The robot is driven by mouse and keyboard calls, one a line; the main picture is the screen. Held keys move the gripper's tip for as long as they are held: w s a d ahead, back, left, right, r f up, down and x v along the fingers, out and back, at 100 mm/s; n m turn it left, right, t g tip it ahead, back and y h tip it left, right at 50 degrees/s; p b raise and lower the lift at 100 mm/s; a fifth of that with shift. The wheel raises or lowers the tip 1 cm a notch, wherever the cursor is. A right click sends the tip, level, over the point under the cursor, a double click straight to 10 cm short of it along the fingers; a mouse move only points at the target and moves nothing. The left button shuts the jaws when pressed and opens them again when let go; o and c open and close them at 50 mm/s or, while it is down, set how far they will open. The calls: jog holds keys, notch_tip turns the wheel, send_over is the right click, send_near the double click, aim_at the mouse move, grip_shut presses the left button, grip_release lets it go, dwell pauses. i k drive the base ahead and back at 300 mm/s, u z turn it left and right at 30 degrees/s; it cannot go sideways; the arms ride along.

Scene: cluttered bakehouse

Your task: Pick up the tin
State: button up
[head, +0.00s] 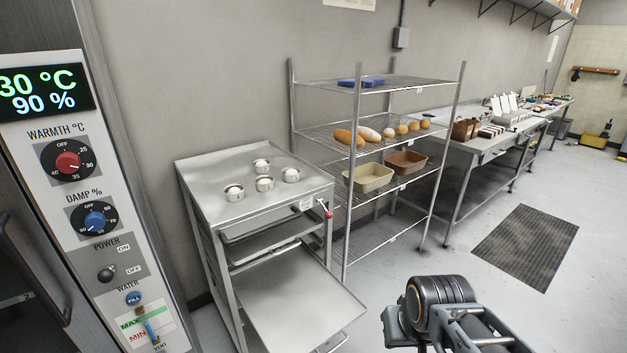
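Several small round metal tins, each with pale dough in it, stand on the top of a steel cart. One is at the back (261,167), one at the left (234,193), one in the middle (264,185) and one at the right (290,176). Nothing shows which one the task means. My arm shows at the bottom right, well to the right of the cart and apart from the tins. The part at its end that may be my gripper (394,326) is partly cut off and hidden, so I cannot see its fingers clearly.
The steel cart (205,162) has a lower tray (290,300) sticking out. A wire rack (330,135) holds loaves, a beige tub (368,178) and a brown tub (406,162). A proofer panel (95,225) stands close at left. Floor around the dark mat (527,245) is clear.

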aim_at(264, 187)
jog(key=z, duration=0.8)
jog(key=i, duration=2.95)
jog(key=u, duration=3.8)
jog(key=i, duration=0.5)
jog(key=u, duration=0.1)
